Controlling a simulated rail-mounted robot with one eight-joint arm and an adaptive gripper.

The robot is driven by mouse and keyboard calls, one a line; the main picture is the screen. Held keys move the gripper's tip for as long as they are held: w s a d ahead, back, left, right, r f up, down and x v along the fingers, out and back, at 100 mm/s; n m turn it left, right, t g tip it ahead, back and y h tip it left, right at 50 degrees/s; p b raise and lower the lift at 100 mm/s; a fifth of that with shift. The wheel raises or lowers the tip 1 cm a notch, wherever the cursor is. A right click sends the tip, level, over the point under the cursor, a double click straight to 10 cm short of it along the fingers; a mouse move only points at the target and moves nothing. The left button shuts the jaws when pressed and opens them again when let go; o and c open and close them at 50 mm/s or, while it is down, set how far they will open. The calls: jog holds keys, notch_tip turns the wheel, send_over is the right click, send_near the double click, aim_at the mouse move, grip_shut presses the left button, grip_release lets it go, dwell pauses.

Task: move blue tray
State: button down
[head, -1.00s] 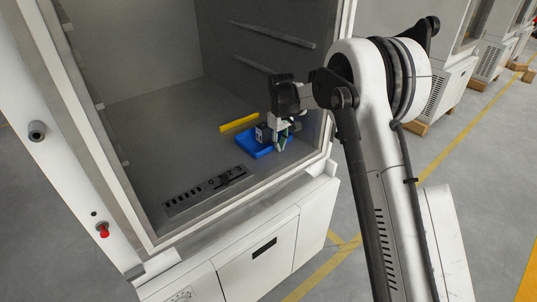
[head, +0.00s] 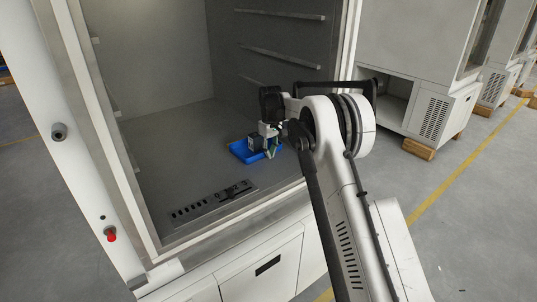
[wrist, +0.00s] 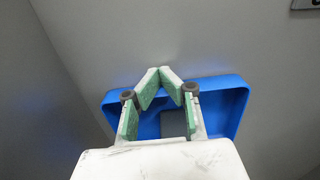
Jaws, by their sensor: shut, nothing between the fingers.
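The blue tray (head: 238,150) lies on the chamber floor towards the right side, partly hidden by my gripper (head: 272,152). In the wrist view the blue tray (wrist: 232,88) is beneath and beyond my fingers. A dark block (wrist: 173,122) shows inside it between the fingers. My gripper (wrist: 165,72) is shut and empty, with its green-padded fingertips meeting in front of one tray rim. I cannot tell whether the fingertips touch the rim.
A dark slotted panel (head: 215,203) is set near the chamber's front edge. Rails (head: 282,53) run along the right chamber wall. The right door frame (head: 338,90) stands close to my arm. The floor left of the tray is clear.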

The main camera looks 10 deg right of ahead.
aim_at(277, 163)
jog(key=shift+s+d, duration=0.25)
jog(key=shift+s, duration=0.2)
jog(key=s+b, duration=0.1)
jog(key=s+d, duration=0.1)
jog(key=shift+s+d+f+b, duration=0.1)
jog(key=shift+s+d+b, duration=0.2)
jog(key=shift+s+b, duration=0.1)
notch_tip(277, 163, up, 10)
jog(key=s+r+m+t, duration=0.2)
jog(key=s+r, duration=0.6)
jog(key=s, duration=0.4)
jog(key=s+r+m+t, duration=0.1)
jog(key=s+r+t, duration=0.1)
jog(key=s+r, duration=0.75)
jog(key=s+f+m+t, duration=0.1)
jog(key=s+f, duration=0.3)
jog(key=s, duration=0.5)
jog(key=s+f+m+t, duration=0.1)
jog(key=s+f, duration=0.3)
jog(key=s, duration=0.6)
jog(key=s+f+t, duration=0.1)
jog(key=s+f, duration=0.2)
jog(key=s, duration=0.6)
jog(key=shift+s+f+m, duration=0.4)
